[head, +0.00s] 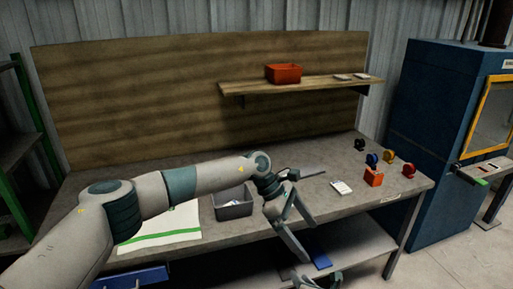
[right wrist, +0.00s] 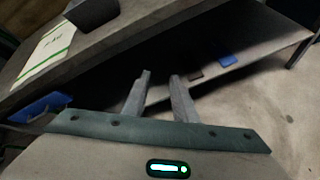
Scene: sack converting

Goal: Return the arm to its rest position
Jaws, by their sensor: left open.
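My left arm reaches in from the left across the workbench (head: 345,205). Its left gripper (head: 311,240) is open and empty, with its fingers pointing down in front of the bench's front edge. My right gripper (head: 318,282) shows only in part at the bottom edge of the head view. In the right wrist view the right gripper (right wrist: 161,76) has its two fingers apart with nothing between them, in front of the bench's lower shelf (right wrist: 255,55).
A grey bin (head: 235,211) and a white sheet with green stripes (head: 165,238) lie near the left arm. A blue cabinet (head: 430,120) stands beyond.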

